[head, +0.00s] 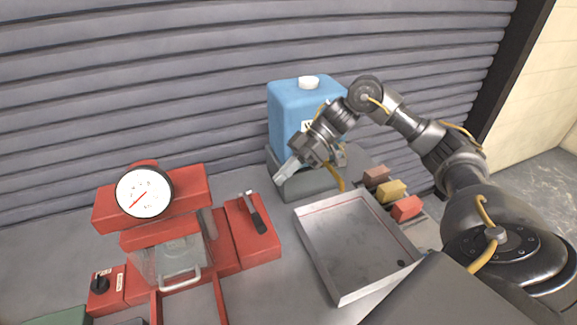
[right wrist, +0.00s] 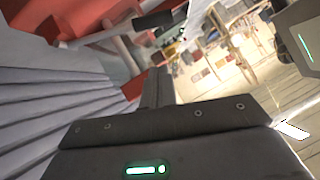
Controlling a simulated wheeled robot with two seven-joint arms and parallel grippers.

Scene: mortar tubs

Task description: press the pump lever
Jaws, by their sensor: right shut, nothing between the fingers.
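The pump lever (head: 257,216) has a black grip and stands at a slant on the red housing right of the dial gauge in the head view. My right gripper (head: 281,178) is shut and empty. It appears above and to the right of the lever in the picture, in front of the blue container's grey stand, and apart from the lever. In the right wrist view, dark gripper parts fill the lower middle, and red machine parts (right wrist: 105,22) show at the top left. I cannot pick out the lever there for certain. My left gripper is not in view.
The red press (head: 225,260) carries a round gauge (head: 145,193) and a clear guard with a handle (head: 181,281). A blue container (head: 286,115) stands at the back. A shallow metal tray (head: 350,245) and several coloured blocks (head: 391,190) lie to the right. A ribbed shutter (head: 150,80) closes off the back.

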